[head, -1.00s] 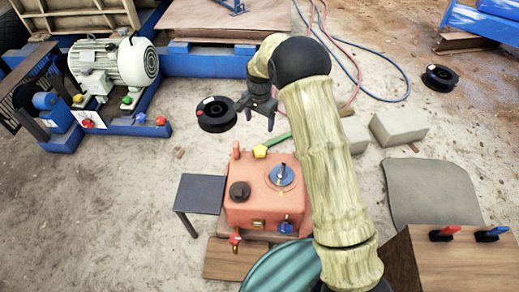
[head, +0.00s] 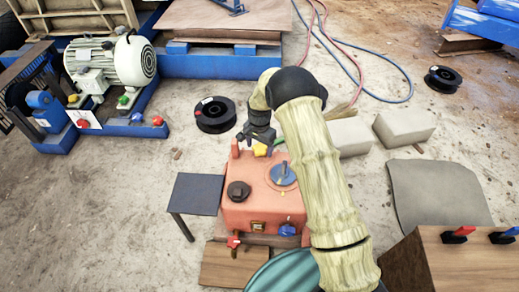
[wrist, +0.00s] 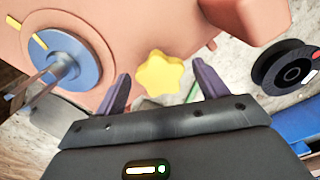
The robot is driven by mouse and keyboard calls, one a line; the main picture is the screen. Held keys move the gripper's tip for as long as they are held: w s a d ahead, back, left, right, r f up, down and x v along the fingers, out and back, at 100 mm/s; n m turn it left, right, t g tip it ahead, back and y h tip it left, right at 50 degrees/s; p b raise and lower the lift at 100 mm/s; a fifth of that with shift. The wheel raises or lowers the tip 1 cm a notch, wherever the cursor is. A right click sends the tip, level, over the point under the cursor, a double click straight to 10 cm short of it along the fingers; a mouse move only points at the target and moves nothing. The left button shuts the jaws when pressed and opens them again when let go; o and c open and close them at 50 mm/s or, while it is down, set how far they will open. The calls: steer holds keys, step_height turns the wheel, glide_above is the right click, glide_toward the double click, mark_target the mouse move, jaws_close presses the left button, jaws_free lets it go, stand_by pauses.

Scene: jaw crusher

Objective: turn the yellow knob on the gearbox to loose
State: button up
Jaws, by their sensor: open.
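The yellow star-shaped knob (head: 260,150) is at the back edge of the orange-red gearbox (head: 262,202). In the wrist view the knob (wrist: 160,73) shows between and just beyond the two purple-grey fingertips of my gripper (wrist: 160,84). The fingers are apart, one on each side of the knob, with a visible gap to it. In the head view my gripper (head: 257,141) is right behind and above the knob and partly hides it. Any marking for loose beside the knob cannot be made out.
A blue dial with a pointer (head: 283,174) sits on the gearbox top, with a dark cap (head: 238,191) to its left. A blue knob (head: 287,229) and a red valve (head: 234,240) are at its front. A black spool (head: 215,114) lies behind on the ground.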

steer(key=shift+f, duration=0.1)
steer(key=c, duration=1)
